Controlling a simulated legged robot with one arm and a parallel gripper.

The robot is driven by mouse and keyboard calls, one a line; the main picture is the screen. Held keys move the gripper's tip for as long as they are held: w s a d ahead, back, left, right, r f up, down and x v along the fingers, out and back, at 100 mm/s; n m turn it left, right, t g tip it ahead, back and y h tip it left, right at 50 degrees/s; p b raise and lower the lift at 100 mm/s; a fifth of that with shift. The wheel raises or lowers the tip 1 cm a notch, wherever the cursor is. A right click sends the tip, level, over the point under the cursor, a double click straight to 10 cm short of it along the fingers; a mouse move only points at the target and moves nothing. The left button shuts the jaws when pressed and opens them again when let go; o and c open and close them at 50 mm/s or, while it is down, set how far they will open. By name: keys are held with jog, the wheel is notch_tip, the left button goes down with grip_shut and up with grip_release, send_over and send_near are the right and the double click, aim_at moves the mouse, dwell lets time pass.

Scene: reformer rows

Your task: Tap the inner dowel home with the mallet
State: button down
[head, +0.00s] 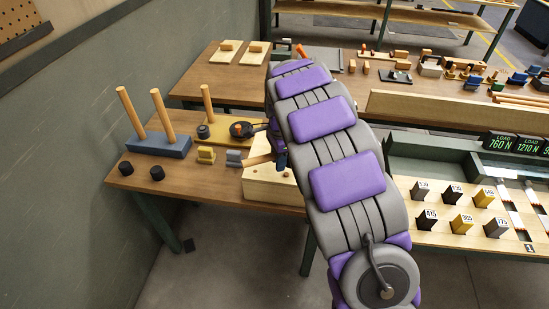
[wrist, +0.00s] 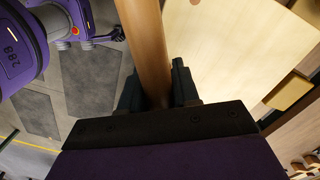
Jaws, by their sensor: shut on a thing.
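My gripper (wrist: 158,92) is shut on a round wooden handle (wrist: 145,38), which I take to be the mallet's. The mallet's head is not clear in either view. In the head view my gripper (head: 279,152) is mostly hidden by my arm, above a pale wooden block (head: 268,190); a short piece of wood (head: 260,160) shows beside it. Two tall dowels (head: 131,112) (head: 163,115) stand upright in a blue base (head: 158,144) at the left. Another dowel (head: 207,102) stands at a yellow base (head: 222,136). I cannot tell which is the inner dowel.
Black round caps (head: 126,168) (head: 157,173) lie near the table's front edge. Small yellow (head: 206,154) and grey (head: 234,158) blocks sit near the yellow base, with an orange-and-black item (head: 242,129) on it. A wall (head: 90,90) borders the left. Numbered blocks (head: 462,224) stand at right.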

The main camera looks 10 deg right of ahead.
aim_at(274, 180)
jog(key=shift+a+f, duration=0.15)
jog(key=shift+a, duration=0.95)
jog(key=shift+a+f, duration=0.1)
jog(key=shift+a, duration=0.1)
jog(key=f, duration=0.2)
jog(key=d+f, duration=0.1)
jog(key=f, duration=0.2)
jog(key=shift+s+d+p, duration=0.15)
jog(key=shift+d+p, duration=0.05)
jog(key=shift+p, duration=0.1)
jog(key=shift+d+r, duration=0.2)
jog(key=shift+d, duration=0.1)
jog(key=r, duration=0.1)
jog(key=a+r+p, duration=0.1)
jog(key=r+p, duration=0.1)
jog(key=shift+a+r, duration=0.3)
jog(key=shift+d+r, duration=0.1)
jog(key=shift+r, duration=0.15)
jog(key=shift+d, duration=0.5)
jog(key=shift+r+p, duration=0.1)
jog(key=shift+p, duration=0.3)
jog(key=shift+a, duration=0.5)
